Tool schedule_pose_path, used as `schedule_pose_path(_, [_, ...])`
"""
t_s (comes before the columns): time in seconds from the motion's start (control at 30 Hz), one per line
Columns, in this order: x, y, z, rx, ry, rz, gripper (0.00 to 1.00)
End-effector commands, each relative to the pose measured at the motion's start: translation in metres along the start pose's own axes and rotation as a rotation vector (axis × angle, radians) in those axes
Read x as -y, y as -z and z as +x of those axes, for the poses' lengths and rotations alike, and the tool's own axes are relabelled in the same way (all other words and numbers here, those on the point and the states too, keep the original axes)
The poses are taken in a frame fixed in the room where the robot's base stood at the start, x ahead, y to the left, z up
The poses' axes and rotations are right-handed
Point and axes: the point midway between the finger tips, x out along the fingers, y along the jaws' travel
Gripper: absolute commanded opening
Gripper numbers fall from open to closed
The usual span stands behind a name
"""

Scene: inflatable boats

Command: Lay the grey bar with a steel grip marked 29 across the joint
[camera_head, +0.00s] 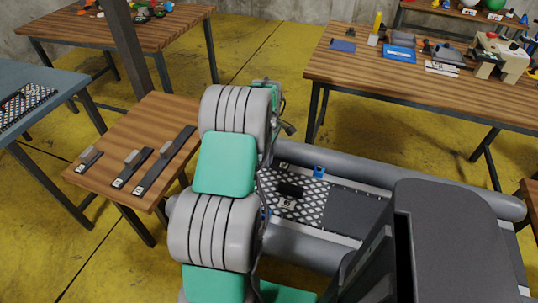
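Three dark bars lie side by side on a small wooden table at the left: a short one (89,161), a middle one (133,170) and a long one (163,164). Each has a grey grip on top and a small white label at its near end. The label numbers are too small to read, so I cannot tell which is 29. In the boat (420,182), a diamond-plate floor panel (313,199) meets a plain dark panel (355,212) at a joint (327,207). My arm blocks part of the view; my gripper's fingers do not show.
A black block (291,189) with a white label beside it sits on the diamond plate. A blue piece (319,171) is at the floor's far edge. Wooden tables with tools stand at back right (340,68) and back left (70,26). Yellow floor between them is open.

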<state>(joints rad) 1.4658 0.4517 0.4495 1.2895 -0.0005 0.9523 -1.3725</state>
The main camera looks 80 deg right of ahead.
Motion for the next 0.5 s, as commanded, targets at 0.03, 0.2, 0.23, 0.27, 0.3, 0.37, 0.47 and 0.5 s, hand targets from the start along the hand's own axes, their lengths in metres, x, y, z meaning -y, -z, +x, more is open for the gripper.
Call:
schedule_pose_path(0.03, [-0.0006,0.0000,0.0000,0.000,-0.002,0.000,0.44])
schedule_pose_path(0.2, [-0.0013,-0.0001,-0.0001,0.000,-0.004,0.001,0.47])
schedule_pose_path(0.23, [-0.0014,-0.0001,-0.0001,-0.001,-0.004,0.001,0.47])
schedule_pose_path(0.27, [-0.0015,-0.0002,-0.0001,-0.001,-0.005,0.001,0.47])
schedule_pose_path(0.3, [-0.0016,-0.0002,-0.0001,-0.001,-0.005,0.001,0.47])
schedule_pose_path(0.37, [-0.0015,-0.0003,0.0001,-0.001,-0.005,0.001,0.47])
schedule_pose_path(0.47, [-0.0022,-0.0002,-0.0045,-0.001,-0.007,0.002,0.47])
schedule_pose_path(0.5, [-0.0027,-0.0001,-0.0094,-0.001,-0.009,0.002,0.47])
